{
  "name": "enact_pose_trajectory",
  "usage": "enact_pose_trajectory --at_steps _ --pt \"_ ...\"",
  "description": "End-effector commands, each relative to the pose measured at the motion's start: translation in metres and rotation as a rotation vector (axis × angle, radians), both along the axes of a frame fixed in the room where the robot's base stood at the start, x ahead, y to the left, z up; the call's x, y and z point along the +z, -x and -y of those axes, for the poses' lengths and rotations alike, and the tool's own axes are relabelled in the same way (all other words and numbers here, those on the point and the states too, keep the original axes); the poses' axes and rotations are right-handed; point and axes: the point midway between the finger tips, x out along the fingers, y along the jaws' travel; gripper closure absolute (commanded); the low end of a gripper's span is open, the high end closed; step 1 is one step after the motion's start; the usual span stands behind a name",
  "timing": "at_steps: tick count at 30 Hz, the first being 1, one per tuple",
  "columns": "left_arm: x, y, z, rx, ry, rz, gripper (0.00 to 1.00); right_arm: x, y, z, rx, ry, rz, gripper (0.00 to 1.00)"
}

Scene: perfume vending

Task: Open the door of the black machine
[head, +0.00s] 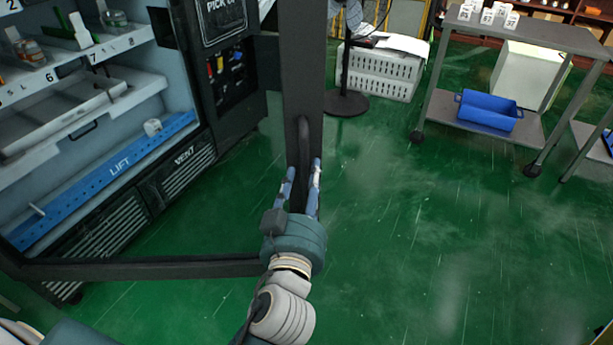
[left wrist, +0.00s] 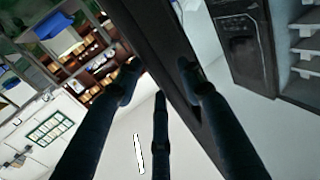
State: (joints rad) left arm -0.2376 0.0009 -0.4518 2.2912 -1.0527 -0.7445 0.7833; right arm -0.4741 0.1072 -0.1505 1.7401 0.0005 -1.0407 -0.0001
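The black machine (head: 232,85) stands at the left of the head view, its shelves and blue lift tray (head: 105,180) exposed. Its door (head: 301,70) stands swung out from the front, with a dark upright and a bottom rail. A bar handle (head: 304,140) is on the upright. My left gripper (head: 303,172) is at the lower end of the handle, its fingers spread apart on either side of the upright. In the left wrist view the fingers (left wrist: 158,72) also show apart, along the dark door frame (left wrist: 165,45). Contact with the handle is unclear. My right gripper is out of view.
A grey wheeled cart (head: 535,35) with a blue bin (head: 488,110) stands at the upper right. A white crate (head: 383,72) and a round black stand base (head: 347,103) are behind the door. The green floor (head: 430,230) to the right is clear.

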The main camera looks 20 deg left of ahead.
Motion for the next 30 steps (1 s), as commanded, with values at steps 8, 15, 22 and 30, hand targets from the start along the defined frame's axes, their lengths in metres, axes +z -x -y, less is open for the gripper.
enact_pose_trajectory --at_steps 8,15,22,30 --pt "-0.001 0.046 0.008 0.002 0.003 -0.005 0.62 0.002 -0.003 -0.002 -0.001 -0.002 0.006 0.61" --pt "0.001 0.065 0.012 0.002 0.001 0.001 0.62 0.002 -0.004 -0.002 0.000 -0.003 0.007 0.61" --pt "0.001 0.066 0.012 0.002 0.000 0.002 0.62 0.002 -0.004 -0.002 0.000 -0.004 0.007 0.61" --pt "-0.077 0.060 0.013 -0.017 -0.039 -0.183 1.00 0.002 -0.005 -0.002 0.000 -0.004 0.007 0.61"
